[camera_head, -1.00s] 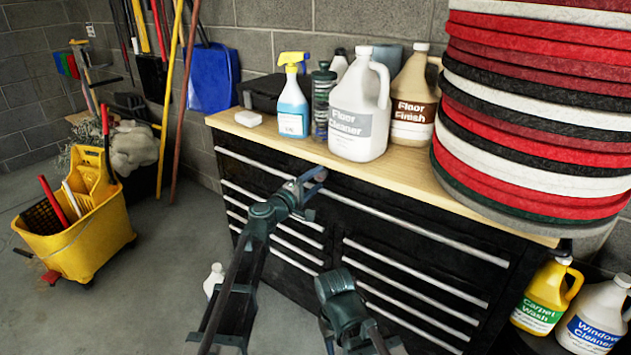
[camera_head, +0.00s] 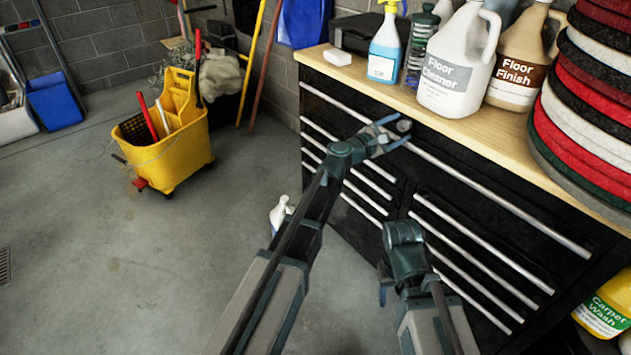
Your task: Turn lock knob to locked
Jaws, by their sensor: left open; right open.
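The lock knob (camera_head: 404,126) is a small round grey piece on the front of the black tool chest (camera_head: 330,125), near its top edge. My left gripper (camera_head: 396,133) is open at the knob, with its bluish fingers reaching to either side of it. I cannot tell whether the fingers touch it, and the knob's setting is too small to read. My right gripper (camera_head: 386,291) is open and low in front of the lower drawers, apart from the knob. Its wrist hides most of its fingers.
A wooden top (camera_head: 470,122) holds a spray bottle (camera_head: 386,50), a floor cleaner jug (camera_head: 455,65) and a stack of pads (camera_head: 590,110). A white bottle (camera_head: 281,213) stands on the floor by my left arm. A yellow mop bucket (camera_head: 170,150) stands left, with clear floor before it.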

